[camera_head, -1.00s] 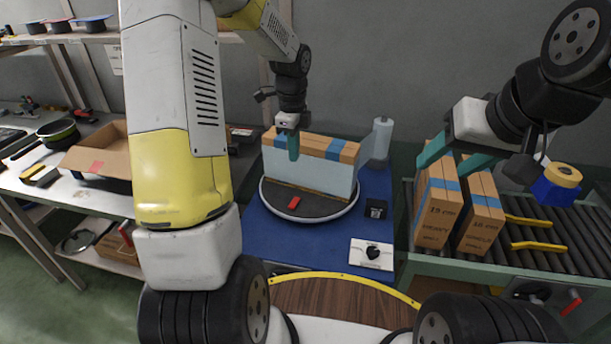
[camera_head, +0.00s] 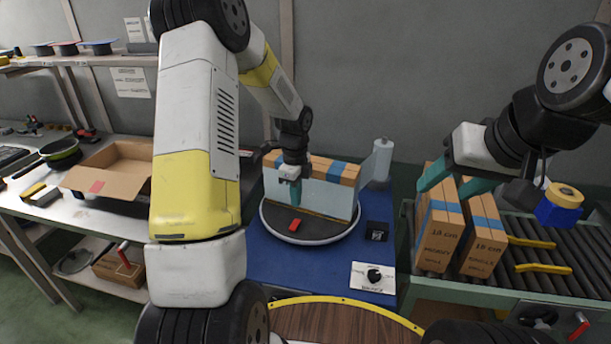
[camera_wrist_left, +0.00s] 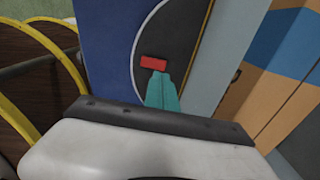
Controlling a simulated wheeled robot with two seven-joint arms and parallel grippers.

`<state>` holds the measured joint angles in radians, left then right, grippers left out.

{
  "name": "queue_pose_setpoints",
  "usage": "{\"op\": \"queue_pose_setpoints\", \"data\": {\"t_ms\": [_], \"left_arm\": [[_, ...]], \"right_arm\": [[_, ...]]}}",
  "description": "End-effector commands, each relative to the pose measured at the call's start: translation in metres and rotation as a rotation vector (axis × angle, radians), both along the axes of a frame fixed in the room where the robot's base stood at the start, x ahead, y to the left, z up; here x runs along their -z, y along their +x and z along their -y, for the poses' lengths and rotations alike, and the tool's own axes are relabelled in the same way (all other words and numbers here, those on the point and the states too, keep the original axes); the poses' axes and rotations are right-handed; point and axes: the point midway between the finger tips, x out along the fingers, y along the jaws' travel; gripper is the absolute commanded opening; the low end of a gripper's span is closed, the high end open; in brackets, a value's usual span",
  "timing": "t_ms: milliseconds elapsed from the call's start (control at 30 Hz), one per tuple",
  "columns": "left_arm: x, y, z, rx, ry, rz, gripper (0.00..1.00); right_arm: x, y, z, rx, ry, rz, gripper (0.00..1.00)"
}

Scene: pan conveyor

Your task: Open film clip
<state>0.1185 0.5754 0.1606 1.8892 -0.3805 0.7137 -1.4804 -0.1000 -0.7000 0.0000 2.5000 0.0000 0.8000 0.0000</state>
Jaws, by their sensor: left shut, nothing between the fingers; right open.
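A small red piece (camera_head: 295,225), which looks like the film clip, lies on the dark turntable (camera_head: 325,236); it also shows in the left wrist view (camera_wrist_left: 153,63). A carton wrapped in pale film (camera_head: 320,195) stands on the turntable behind it. My left gripper (camera_head: 295,201) is shut and empty, its teal fingers pointing down in front of the wrapped carton. In the left wrist view the fingertips appear just beside the red piece; contact cannot be told. My right gripper (camera_head: 453,185) is open by two cartons on the right.
Two brown cartons (camera_head: 438,235) with blue tape stand on the roller conveyor (camera_head: 590,245). A blue and yellow tape dispenser (camera_head: 560,207) is to their right. A white card with a black knob (camera_head: 373,277) lies on the blue base. A film roll (camera_head: 382,160) stands behind.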

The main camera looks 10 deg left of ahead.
Motion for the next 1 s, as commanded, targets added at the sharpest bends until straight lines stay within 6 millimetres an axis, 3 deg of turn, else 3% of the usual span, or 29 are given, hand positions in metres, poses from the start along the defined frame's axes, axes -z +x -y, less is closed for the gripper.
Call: {"op": "queue_pose_setpoints", "data": {"t_ms": [200,400,1000], "left_arm": [[0.042,0.0,0.0,0.0,0.0,-0.003,0.0],[0.061,0.0,0.0,0.0,0.0,-0.001,0.0],[0.069,0.002,0.0,-0.001,0.0,0.0,0.0]], "right_arm": [[0.0,0.0,0.0,0.0,0.0,0.0,0.56],[0.0,0.0,0.0,0.0,0.0,0.0,0.56],[0.0,0.0,0.0,0.0,0.0,0.0,0.56]]}}
